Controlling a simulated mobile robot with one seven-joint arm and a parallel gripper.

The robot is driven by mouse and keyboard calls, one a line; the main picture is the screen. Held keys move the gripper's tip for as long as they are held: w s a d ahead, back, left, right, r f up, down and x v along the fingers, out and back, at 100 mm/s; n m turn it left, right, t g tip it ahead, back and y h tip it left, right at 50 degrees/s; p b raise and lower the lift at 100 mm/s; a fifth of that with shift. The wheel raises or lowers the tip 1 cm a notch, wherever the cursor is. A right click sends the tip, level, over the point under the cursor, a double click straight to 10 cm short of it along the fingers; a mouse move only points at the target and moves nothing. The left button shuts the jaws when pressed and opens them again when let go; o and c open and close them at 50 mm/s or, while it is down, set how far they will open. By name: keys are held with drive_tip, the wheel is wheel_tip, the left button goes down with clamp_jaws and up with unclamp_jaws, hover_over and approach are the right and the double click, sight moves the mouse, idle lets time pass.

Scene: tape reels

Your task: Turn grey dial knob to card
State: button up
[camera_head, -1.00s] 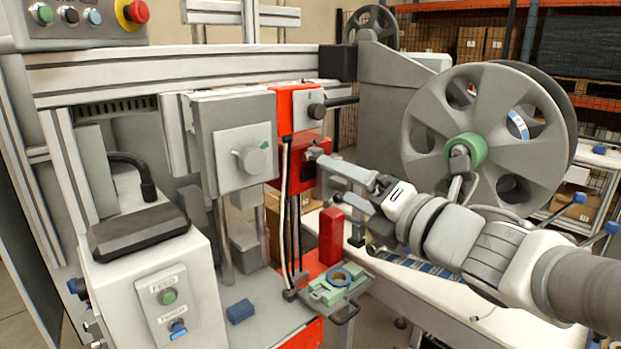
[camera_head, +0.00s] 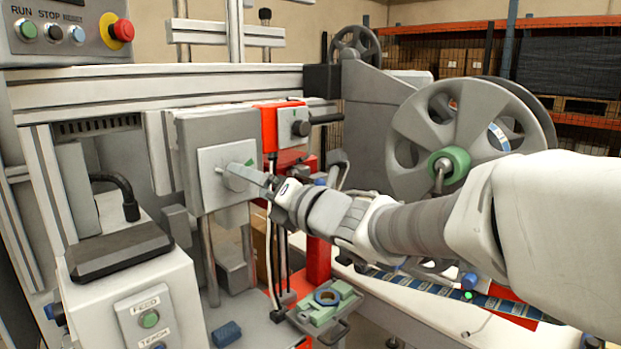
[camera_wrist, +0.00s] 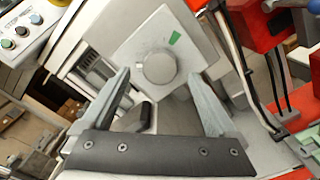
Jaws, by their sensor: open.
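The grey dial knob (camera_wrist: 159,68) sits on a square light-grey plate (camera_wrist: 190,35) with a small green mark beside it. In the head view the knob (camera_head: 234,177) is on the front of a grey box and partly covered by my gripper. My gripper (camera_wrist: 160,85) is open, its two grey fingers spread either side of the knob in the wrist view. The fingertips appear close to the knob; I cannot tell whether they touch it. In the head view my gripper (camera_head: 245,176) reaches the plate from the right. No card that I can identify shows.
A red block with a black lever (camera_head: 325,119) stands right of the dial box. A large grey reel (camera_head: 470,135) is at right. A control panel with a red stop button (camera_head: 123,30) is upper left.

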drive_tip(key=shift+x, duration=1.9)
drive_tip(key=c, duration=1.4)
